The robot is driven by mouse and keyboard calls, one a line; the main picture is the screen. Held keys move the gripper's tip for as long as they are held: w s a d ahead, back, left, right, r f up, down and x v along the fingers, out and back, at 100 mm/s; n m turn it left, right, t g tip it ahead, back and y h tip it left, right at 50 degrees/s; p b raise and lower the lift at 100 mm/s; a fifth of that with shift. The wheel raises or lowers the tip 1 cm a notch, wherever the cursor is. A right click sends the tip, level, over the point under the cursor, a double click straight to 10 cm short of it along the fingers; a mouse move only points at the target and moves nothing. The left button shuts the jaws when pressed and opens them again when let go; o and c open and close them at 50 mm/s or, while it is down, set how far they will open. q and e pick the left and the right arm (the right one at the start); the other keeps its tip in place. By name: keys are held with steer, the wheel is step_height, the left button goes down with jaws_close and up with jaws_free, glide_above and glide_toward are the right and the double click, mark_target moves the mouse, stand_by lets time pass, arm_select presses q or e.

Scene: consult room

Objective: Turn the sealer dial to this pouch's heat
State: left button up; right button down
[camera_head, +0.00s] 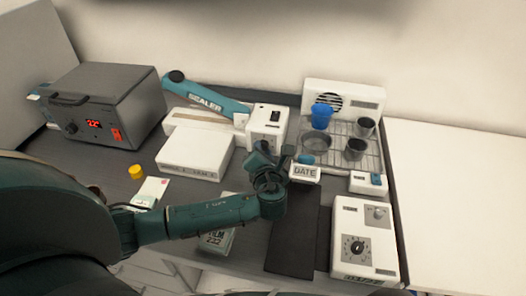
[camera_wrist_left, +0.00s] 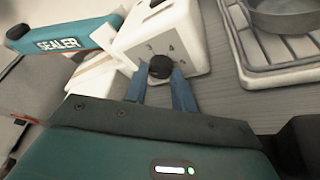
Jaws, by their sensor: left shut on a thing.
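The sealer has a teal arm (camera_head: 205,97) and a white body (camera_head: 268,121). Its dark dial (camera_wrist_left: 160,67) shows in the left wrist view, with the numbers 3 and 4 above it. My left gripper (camera_wrist_left: 158,78) has its blue fingers either side of the dial and is shut on it. In the head view my left gripper (camera_head: 262,150) is in front of the sealer body and hides the dial. A packet marked FILM 232 (camera_head: 216,241) lies partly under my left arm. Which setting the dial points to is not clear. My right gripper is out of view.
A grey box with a red display (camera_head: 118,100) stands at the left. A white carton (camera_head: 195,153), a DATE stamp (camera_head: 305,172) and a rack of cups (camera_head: 370,150) are near my gripper. A white unit with knobs (camera_head: 362,225) stands front right, beside a dark mat (camera_head: 297,235).

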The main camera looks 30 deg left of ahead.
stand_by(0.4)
arm_select(q)
steer(key=o, duration=1)
